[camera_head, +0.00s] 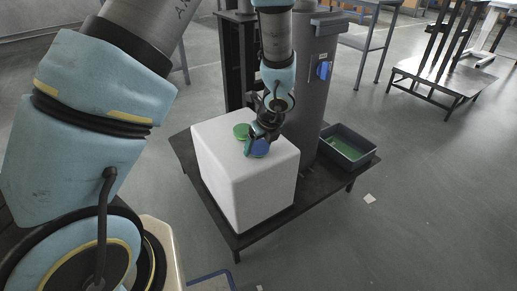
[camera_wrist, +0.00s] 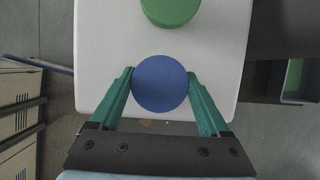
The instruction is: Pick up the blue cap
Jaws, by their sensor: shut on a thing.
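The blue cap (camera_wrist: 160,84) is a round blue disc at the front part of the white block's top. It also shows in the head view (camera_head: 261,148), partly hidden by my gripper. My gripper (camera_wrist: 160,82) is shut on the blue cap, with one green finger on each side of it; in the head view my gripper (camera_head: 257,145) points down at the block. I cannot tell whether the cap is still touching the block's top. A green cap (camera_head: 241,131) lies close by on the block, and shows at the top of the wrist view (camera_wrist: 170,10).
The white block (camera_head: 245,192) stands on a dark low table (camera_head: 236,241). A dark grey column (camera_head: 308,80) with a blue switch rises behind it. A grey bin (camera_head: 364,165) with a green inside sits at the table's right.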

